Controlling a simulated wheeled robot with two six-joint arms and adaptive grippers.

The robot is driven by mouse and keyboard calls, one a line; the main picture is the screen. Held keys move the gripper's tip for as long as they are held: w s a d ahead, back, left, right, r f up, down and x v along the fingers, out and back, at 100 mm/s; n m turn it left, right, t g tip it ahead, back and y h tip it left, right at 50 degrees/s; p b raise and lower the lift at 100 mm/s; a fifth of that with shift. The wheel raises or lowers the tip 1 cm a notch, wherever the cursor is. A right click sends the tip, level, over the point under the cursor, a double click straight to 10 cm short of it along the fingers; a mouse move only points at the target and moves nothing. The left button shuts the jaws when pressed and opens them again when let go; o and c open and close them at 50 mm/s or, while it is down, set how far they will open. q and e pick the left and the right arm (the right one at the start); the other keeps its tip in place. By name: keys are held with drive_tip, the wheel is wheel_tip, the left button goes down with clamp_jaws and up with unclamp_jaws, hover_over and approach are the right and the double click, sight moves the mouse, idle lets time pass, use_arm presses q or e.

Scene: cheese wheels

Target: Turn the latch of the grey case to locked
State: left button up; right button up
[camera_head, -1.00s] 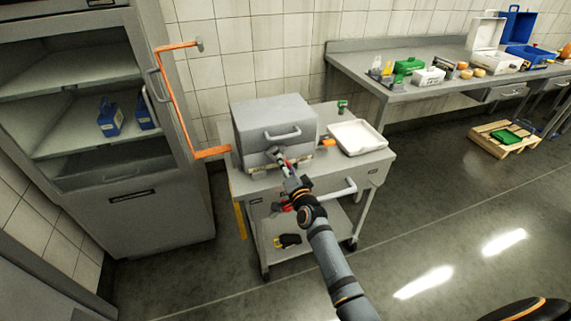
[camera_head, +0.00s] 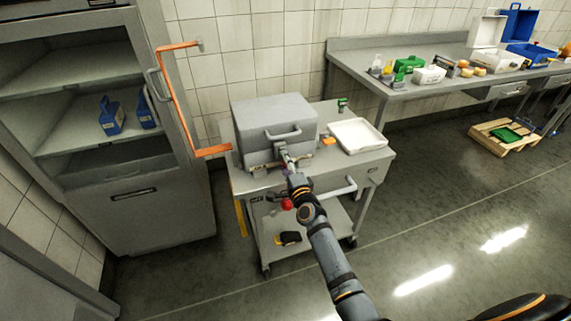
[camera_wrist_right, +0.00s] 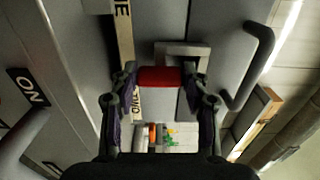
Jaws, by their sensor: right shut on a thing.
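The grey case (camera_head: 273,118) stands closed on the grey cart, with a bar handle on its front. The bar handle (camera_wrist_right: 250,65) also shows at the right in the right wrist view. My right gripper (camera_head: 285,150) is at the lower front of the case, below that handle. In the right wrist view my right gripper (camera_wrist_right: 160,80) is shut on the red part of the latch (camera_wrist_right: 160,77), beside a grey bracket (camera_wrist_right: 182,52). Printed labels beside it are partly hidden, so I cannot read the latch's position. My left gripper is not in view.
The cart top (camera_head: 250,182) also carries a white tray (camera_head: 357,136) and a small green item (camera_head: 342,104). An open cabinet (camera_head: 110,130) with an orange bar (camera_head: 180,100) stands at the left. A loaded bench (camera_head: 400,95) runs along the back right.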

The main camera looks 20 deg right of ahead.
idle(0.4)
drive_tip(key=o, duration=1.2)
drive_tip(key=shift+c, duration=0.2)
drive_tip(key=s, duration=1.2)
drive_tip(key=shift+d, duration=0.25)
